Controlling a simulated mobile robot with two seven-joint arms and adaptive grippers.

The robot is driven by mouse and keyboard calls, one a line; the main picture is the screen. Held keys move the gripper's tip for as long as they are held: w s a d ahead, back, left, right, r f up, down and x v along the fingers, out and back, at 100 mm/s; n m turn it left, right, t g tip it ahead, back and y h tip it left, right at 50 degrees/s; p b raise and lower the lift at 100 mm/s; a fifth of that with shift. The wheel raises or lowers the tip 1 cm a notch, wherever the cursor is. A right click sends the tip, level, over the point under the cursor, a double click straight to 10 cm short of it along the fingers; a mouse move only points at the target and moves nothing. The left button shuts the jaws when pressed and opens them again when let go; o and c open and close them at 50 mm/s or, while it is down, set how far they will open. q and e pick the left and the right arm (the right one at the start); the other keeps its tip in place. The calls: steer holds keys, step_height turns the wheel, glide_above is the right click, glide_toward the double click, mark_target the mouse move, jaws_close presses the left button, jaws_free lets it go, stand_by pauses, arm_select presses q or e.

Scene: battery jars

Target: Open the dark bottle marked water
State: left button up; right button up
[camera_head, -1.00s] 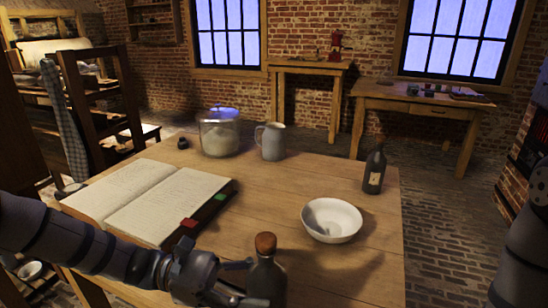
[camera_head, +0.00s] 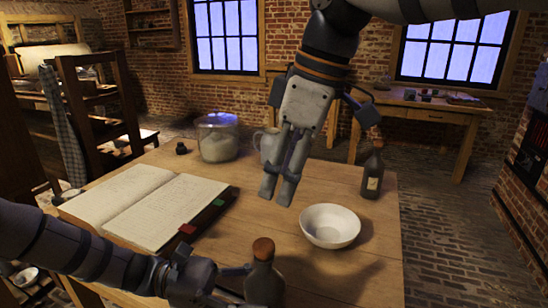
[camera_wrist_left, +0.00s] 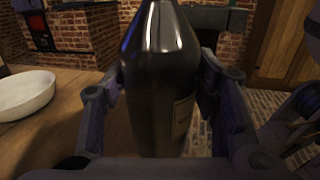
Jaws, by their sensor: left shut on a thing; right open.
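A dark bottle with a brown stopper (camera_head: 263,248) stands at the near edge of the table. My left gripper (camera_head: 243,285) is shut on this dark bottle (camera_head: 265,280). In the left wrist view the bottle (camera_wrist_left: 160,80) sits upright between the fingers, with part of a pale label showing; its writing cannot be read. My right gripper (camera_head: 280,190) hangs over the table, open and empty, fingers pointing down, above and behind the bottle and apart from it. A second dark bottle (camera_head: 373,173) with a small label stands at the table's right side.
A white bowl (camera_head: 330,226) stands right of the held bottle. An open book (camera_head: 150,205) lies at left. A glass jar (camera_head: 217,137) and a grey mug (camera_head: 268,145), partly hidden by my right gripper, stand at the back. The wooden table (camera_head: 345,280) is bare at front right.

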steer(key=n+h, duration=0.1)
steer(key=n, duration=0.1)
glide_toward(260, 243)
steer(key=shift+g, duration=0.4)
steer(key=f, duration=0.3)
steer(key=a+f, duration=0.1)
steer(key=f, duration=0.4)
steer(key=shift+w+a+f, duration=0.2)
steer(key=shift+w+f, duration=0.15)
jaws_close()
steer(key=shift+r, duration=0.2)
steer(key=shift+r, duration=1)
